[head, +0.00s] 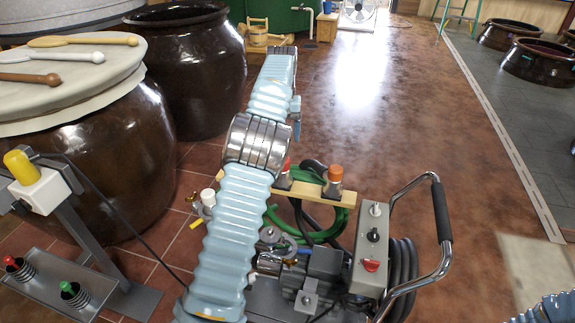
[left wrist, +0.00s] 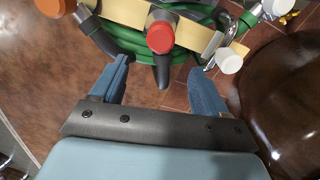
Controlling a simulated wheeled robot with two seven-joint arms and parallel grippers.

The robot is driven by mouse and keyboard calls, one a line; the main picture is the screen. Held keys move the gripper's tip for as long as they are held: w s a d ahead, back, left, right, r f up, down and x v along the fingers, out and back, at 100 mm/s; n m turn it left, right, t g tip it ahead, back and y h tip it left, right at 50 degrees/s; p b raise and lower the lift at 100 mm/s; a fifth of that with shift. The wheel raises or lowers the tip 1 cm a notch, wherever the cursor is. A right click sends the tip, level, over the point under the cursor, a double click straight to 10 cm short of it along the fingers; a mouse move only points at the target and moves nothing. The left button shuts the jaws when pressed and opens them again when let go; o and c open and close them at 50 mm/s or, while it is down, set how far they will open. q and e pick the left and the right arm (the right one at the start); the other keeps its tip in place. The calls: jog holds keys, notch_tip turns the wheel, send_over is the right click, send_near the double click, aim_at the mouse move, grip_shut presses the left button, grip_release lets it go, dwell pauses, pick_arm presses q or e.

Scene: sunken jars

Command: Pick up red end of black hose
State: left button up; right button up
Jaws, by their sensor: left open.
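The red end (head: 285,172) of the black hose sits in a wooden rack (head: 318,194) on the pump cart, partly hidden by my left arm in the head view. In the left wrist view the red end (left wrist: 160,37) shows large, with a dark hose stub (left wrist: 162,72) below it. My left gripper (left wrist: 161,66) is open and empty. Its blue fingers are spread on either side of the stub, and the red end lies a little beyond the fingertips. The gripper also shows small in the head view (head: 297,130). My right gripper is out of view.
An orange end (head: 335,173) and a white end (head: 208,197) flank the red one. Green hose (head: 330,232) loops below the rack. The cart has a switch box (head: 371,245) and handle (head: 440,212).

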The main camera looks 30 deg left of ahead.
pick_arm(q)
notch_tip(320, 180, down, 6)
jog(key=shift+f+b, duration=0.15)
jog(key=shift+b, duration=0.15)
jog(key=shift+s+d+f, duration=0.1)
jog(key=shift+s+f, duration=0.05)
jog(key=shift+f, duration=1.25)
jog(key=shift+s+d+f, duration=0.1)
jog(key=shift+s+f, duration=0.05)
jog(key=shift+f, duration=1.2)
jog(key=c, duration=1.1)
jog(key=shift+c, duration=0.3)
